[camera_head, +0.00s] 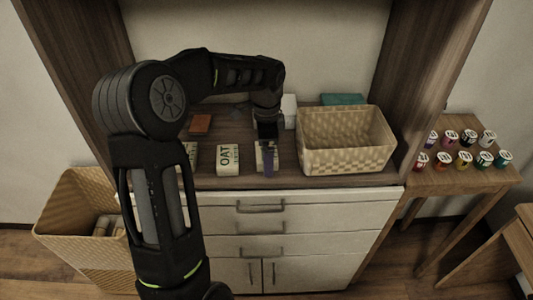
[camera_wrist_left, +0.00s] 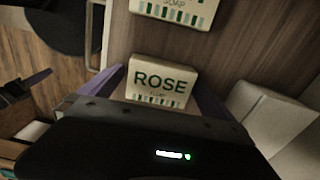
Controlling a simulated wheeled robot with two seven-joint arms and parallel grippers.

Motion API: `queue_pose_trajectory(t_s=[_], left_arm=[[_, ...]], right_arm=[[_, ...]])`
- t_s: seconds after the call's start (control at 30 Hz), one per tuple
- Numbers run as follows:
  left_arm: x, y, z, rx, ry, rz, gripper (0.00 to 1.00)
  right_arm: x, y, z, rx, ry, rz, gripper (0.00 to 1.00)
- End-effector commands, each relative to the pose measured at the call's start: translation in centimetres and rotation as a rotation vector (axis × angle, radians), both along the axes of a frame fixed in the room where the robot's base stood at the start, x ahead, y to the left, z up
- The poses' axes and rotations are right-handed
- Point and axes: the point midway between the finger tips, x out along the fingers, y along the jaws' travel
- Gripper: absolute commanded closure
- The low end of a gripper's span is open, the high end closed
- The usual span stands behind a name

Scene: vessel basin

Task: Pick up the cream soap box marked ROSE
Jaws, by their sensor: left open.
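The cream soap box marked ROSE (camera_wrist_left: 160,82) shows in the left wrist view, its label facing the camera. My left gripper (camera_wrist_left: 158,90) is open, with one purple finger on each side of the box; I cannot tell whether they touch it. In the head view my left gripper (camera_head: 267,160) is at the front of the cabinet top and partly hides the ROSE box (camera_head: 259,161). A cream box marked OAT (camera_head: 228,158) stands to its left. My right gripper is not in view.
Another cream box (camera_head: 193,155) is partly behind my arm. A woven basket (camera_head: 345,160) stands close on the right. Behind are a white box (camera_head: 289,111), a teal box (camera_head: 343,99) and a reddish-brown block (camera_head: 200,124). Several small jars (camera_head: 465,159) stand on the right side table.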

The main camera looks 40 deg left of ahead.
Motion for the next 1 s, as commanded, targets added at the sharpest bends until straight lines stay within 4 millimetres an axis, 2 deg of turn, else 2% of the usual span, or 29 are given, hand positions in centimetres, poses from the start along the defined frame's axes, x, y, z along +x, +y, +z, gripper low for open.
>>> queue_pose_trajectory(t_s=[0.53,1.0], left_arm=[[0.01,-0.02,0.02,0.0,0.0,0.0,0.0],[0.01,-0.02,0.02,0.0,0.0,-0.001,0.38]], right_arm=[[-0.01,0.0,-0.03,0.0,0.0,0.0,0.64],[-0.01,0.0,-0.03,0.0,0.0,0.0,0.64]])
